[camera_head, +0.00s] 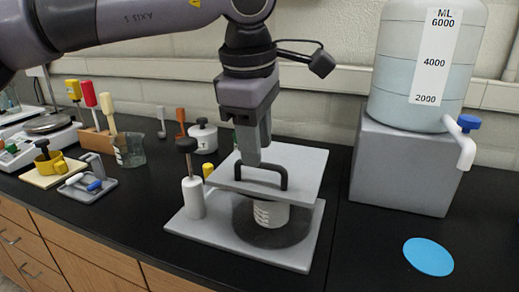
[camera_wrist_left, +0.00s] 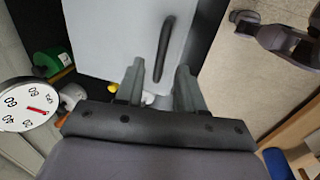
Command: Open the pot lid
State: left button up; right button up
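The lid (camera_head: 300,163) is a flat grey square plate with a black arched handle (camera_head: 262,170) on top. It sits level above a white marked container (camera_head: 271,213), which stands on a grey base plate (camera_head: 288,256); whether lid and container touch is hidden. My left gripper (camera_head: 248,158) points down over the lid, at the handle's far side. In the left wrist view its two fingers (camera_wrist_left: 158,72) are apart, with the near end of the handle (camera_wrist_left: 163,45) showing between and beyond them. Nothing is held. My right gripper is not seen.
A black-topped white post (camera_head: 193,197) stands on the base plate's left side. A large water jug (camera_head: 400,80) on a grey block (camera_head: 400,165) is at the right. A blue disc (camera_head: 428,257) lies front right. A glass beaker (camera_head: 130,150) and tools crowd the left.

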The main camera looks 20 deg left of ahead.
pick_arm(q)
jog(key=shift+w+f, duration=0.2)
jog(key=shift+f, duration=0.9)
grip_shut()
jog(key=shift+r, duration=0.15)
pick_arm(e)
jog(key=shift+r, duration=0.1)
